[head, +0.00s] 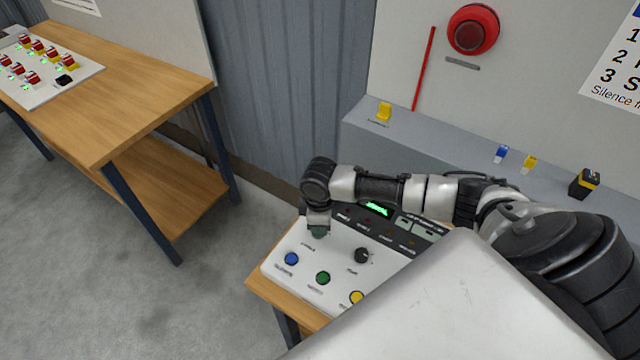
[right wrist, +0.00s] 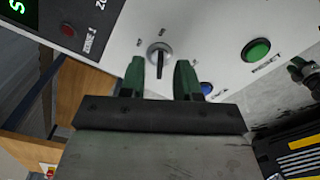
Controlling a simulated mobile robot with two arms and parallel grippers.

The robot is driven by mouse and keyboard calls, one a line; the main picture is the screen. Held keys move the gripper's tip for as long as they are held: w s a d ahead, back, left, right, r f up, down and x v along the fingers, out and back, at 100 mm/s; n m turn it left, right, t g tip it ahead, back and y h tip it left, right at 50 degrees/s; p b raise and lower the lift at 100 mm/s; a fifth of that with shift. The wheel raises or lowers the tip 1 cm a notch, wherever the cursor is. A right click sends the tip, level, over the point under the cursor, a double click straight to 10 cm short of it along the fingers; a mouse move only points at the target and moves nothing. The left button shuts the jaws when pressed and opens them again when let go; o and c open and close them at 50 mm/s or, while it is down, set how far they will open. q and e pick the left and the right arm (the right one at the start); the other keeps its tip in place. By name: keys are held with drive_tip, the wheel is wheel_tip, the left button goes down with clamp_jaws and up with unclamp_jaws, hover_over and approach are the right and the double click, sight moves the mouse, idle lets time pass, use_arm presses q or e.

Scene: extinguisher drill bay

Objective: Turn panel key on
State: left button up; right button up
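The panel (head: 335,262) is a white sloped box with a dark display strip. My right gripper (head: 318,232) hangs over the panel's upper left and hides the key in the head view. In the right wrist view the green fingers of the right gripper (right wrist: 160,72) are apart, with the key just beyond and between their tips. I cannot tell whether they touch it. My left gripper is not in view.
Near the key are a blue button (head: 292,259), a green button (head: 323,278), a yellow button (head: 357,297) and a black knob (head: 363,256). A wooden bench (head: 130,110) stands at left. A grey ledge (head: 400,140) and a red alarm (head: 473,29) are behind.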

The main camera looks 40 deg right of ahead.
wheel_tip(320, 180, up, 10)
drive_tip(key=b, duration=0.2)
drive_tip(key=shift+f, duration=0.15)
drive_tip(key=shift+f, duration=0.1)
idle(0.3)
